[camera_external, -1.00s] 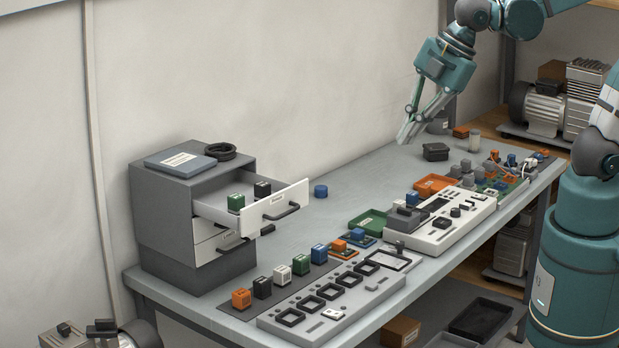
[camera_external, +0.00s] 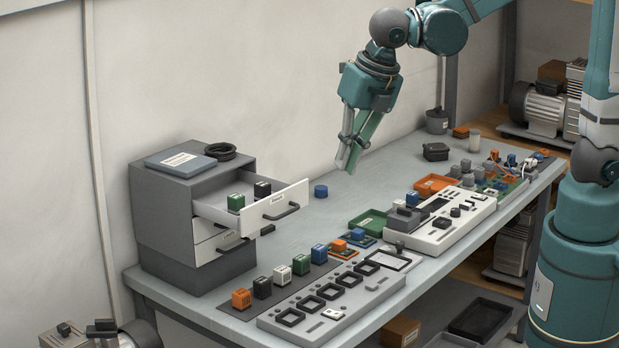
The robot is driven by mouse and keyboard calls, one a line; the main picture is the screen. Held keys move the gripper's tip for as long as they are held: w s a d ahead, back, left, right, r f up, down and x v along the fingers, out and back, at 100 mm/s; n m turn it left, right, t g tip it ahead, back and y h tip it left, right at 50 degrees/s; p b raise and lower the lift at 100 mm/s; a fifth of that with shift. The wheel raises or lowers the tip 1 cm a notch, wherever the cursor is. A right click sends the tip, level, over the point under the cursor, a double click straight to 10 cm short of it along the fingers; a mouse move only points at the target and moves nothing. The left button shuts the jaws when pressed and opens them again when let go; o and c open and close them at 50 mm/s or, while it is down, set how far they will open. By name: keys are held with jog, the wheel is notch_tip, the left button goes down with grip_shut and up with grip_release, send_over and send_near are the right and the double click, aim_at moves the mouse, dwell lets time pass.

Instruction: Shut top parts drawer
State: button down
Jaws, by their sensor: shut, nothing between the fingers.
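The top parts drawer (camera_external: 270,211) is pulled out of the grey cabinet (camera_external: 160,215) at the left of the bench. It has a white front with a dark handle (camera_external: 281,213), and a green block (camera_external: 236,202) and a black block (camera_external: 262,189) are in it. The drawer below, with its white front (camera_external: 218,246), is out much less. My gripper (camera_external: 346,169) is shut and empty, pointing down above the bench, to the right of the open drawer and apart from it.
A row of coloured blocks (camera_external: 282,275) and a grey fixture plate (camera_external: 330,302) lie in front. Green (camera_external: 368,222) and orange (camera_external: 437,184) trays stand to the right. A blue book-like item (camera_external: 181,163) lies on the cabinet.

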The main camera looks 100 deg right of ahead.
jog(key=w+f+n, duration=0.1)
jog(key=w+n, duration=0.1)
jog(key=w+f+n, duration=0.1)
jog(key=n, duration=0.1)
jog(key=shift+w+a+f+g, duration=0.2)
jog(key=shift+w+f+g, duration=0.1)
jog(key=shift+w, duration=0.1)
jog(key=shift+f, duration=0.15)
jog(key=w+d+f, duration=0.2)
jog(key=f, duration=0.3)
jog(key=w+d+f, duration=0.2)
jog(key=w+f, duration=0.1)
jog(key=f, duration=0.2)
jog(key=shift+d, duration=0.4)
dwell(0.3)
dwell(0.4)
